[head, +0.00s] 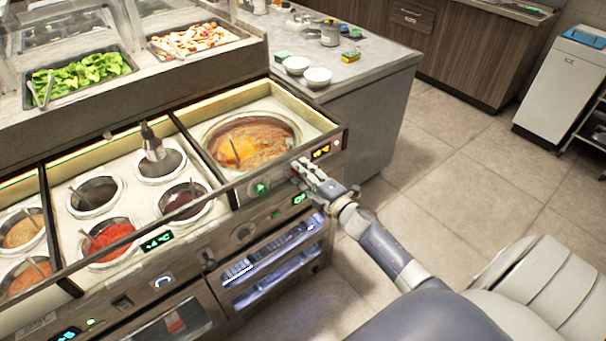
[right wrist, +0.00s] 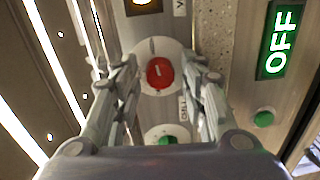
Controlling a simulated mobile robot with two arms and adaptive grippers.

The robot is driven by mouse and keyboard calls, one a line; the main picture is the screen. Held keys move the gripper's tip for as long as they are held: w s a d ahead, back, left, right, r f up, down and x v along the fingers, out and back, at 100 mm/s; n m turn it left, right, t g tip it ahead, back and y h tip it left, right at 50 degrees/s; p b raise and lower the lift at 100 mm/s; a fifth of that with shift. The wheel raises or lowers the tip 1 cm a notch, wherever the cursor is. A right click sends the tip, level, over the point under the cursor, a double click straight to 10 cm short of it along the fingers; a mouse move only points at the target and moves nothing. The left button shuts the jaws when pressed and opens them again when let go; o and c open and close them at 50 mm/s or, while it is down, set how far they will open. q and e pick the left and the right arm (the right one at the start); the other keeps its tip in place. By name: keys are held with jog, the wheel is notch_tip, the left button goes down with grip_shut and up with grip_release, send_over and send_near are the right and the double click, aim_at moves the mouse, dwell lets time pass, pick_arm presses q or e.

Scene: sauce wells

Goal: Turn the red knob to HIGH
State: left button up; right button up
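The red knob (right wrist: 160,73) sits on a pale round dial on the metal front panel in the right wrist view. A short white mark shows on its face. My right gripper (right wrist: 163,75) is open, with one finger on each side of the knob and a visible gap to it. In the head view my right gripper (head: 303,170) is at the front panel below the soup well and hides the knob. I cannot read a HIGH label. My left gripper is not in view.
A green knob (right wrist: 160,135) is close to the red one, and a green button (right wrist: 264,118) is to the right. A display (right wrist: 281,40) reads OFF. The soup well (head: 252,140) is behind the panel; open floor (head: 440,190) lies to the right.

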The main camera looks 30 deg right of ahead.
dwell(0.3)
jog(key=s, duration=0.8)
jog(key=shift+d+r, duration=0.2)
jog(key=shift+d, duration=0.1)
